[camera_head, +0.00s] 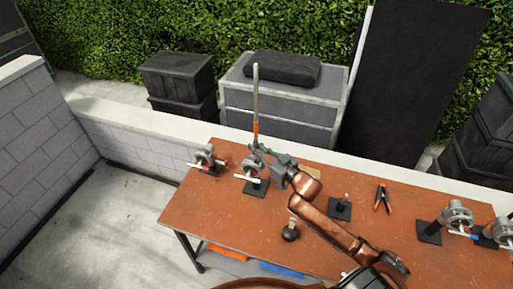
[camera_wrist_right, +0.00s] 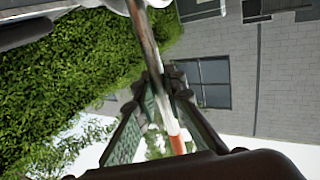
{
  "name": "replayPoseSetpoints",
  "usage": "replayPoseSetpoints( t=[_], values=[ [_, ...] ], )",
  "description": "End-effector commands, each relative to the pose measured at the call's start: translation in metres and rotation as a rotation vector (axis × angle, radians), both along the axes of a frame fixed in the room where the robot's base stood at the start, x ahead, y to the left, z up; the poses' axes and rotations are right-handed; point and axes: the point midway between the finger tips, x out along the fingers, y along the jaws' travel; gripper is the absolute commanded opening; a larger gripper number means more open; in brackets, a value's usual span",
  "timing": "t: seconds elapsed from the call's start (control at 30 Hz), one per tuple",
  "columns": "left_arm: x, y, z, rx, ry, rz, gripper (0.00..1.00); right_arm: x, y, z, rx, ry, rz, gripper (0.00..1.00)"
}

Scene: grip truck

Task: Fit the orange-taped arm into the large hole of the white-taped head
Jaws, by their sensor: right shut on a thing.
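My right gripper (camera_head: 262,151) is shut on the orange-taped arm (camera_head: 256,95), a thin grey rod held upright. Its orange tape shows just above the fingers. In the wrist view the rod (camera_wrist_right: 146,45) runs between the two fingers (camera_wrist_right: 160,98), with orange tape (camera_wrist_right: 177,142) below them in the picture. A grey head with a white handle (camera_head: 241,177), seemingly the white-taped one, stands on a black base directly below the gripper. The gripper partly covers this head and the rod's lower end, so I cannot tell whether the rod is in a hole.
A red-marked head (camera_head: 205,156) stands close by on the left. A blue-marked head (camera_head: 455,215) stands at the table's right. A short post (camera_head: 341,207), a black knob (camera_head: 291,232) and clamps (camera_head: 382,198) are also on the table (camera_head: 215,213). The front left is clear.

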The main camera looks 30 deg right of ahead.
Motion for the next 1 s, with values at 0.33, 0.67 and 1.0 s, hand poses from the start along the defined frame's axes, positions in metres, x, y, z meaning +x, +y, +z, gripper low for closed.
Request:
replayPoseSetpoints(
  t=[0.33,0.67,1.0],
  values=[
    [-0.0002,0.0001,-0.0006,0.000,0.000,0.000,0.40,0.0000,0.0002,-0.0040,-0.001,-0.002,0.000,0.00],
    [-0.0003,0.0002,-0.0005,0.000,0.000,0.000,0.40,-0.0001,0.0000,-0.0046,0.000,0.000,0.000,0.31],
    [-0.0021,0.0031,-0.0003,0.003,0.002,0.001,0.40,-0.0056,-0.0017,-0.0069,0.000,0.004,-0.001,0.31]
  ],
)
